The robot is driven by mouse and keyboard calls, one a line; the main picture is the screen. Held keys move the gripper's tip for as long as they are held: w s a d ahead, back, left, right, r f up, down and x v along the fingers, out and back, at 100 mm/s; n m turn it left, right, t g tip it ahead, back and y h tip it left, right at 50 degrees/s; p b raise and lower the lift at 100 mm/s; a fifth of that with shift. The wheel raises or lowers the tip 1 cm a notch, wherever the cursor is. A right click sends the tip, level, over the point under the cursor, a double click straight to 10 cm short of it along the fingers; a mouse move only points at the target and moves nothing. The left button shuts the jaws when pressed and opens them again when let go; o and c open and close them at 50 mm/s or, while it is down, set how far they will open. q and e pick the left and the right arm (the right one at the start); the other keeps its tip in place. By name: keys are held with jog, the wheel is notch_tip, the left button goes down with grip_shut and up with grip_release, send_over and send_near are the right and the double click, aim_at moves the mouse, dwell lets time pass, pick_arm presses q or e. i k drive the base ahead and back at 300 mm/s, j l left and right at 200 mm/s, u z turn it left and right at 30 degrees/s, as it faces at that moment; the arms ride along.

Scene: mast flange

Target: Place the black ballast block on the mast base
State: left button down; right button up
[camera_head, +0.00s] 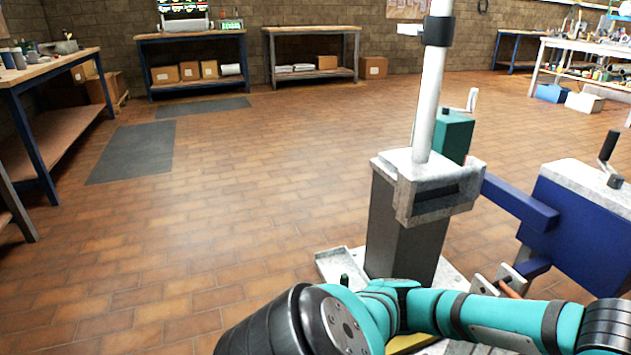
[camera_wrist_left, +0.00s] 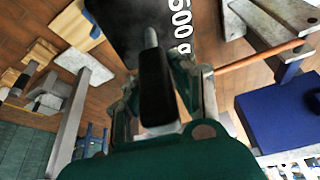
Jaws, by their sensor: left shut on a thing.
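In the left wrist view, my left gripper (camera_wrist_left: 158,90) is shut on the dark handle of the black ballast block (camera_wrist_left: 122,22), which carries white lettering. Its far part runs out of the top of that view. In the head view, the mast is a pale pole (camera_head: 430,95) rising from a dark grey post with a light top. The mast base (camera_head: 335,262) is a light grey plate on the floor around the post's foot, partly hidden by my teal arm. The block and my left gripper are hidden there. Whether the block touches the base cannot be told. My right gripper is not in view.
A blue box-like body with a light top (camera_head: 575,215) and a blue beam stand right of the post. A green part (camera_head: 455,135) is behind it. A copper-coloured rod (camera_wrist_left: 258,58) runs beside my gripper. Open tiled floor (camera_head: 210,230) lies left; benches line the walls.

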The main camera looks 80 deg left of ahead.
aim_at(337, 267)
jog(key=j+u, duration=0.4)
jog(key=j, duration=3.75)
jog(key=k+u, duration=0.05)
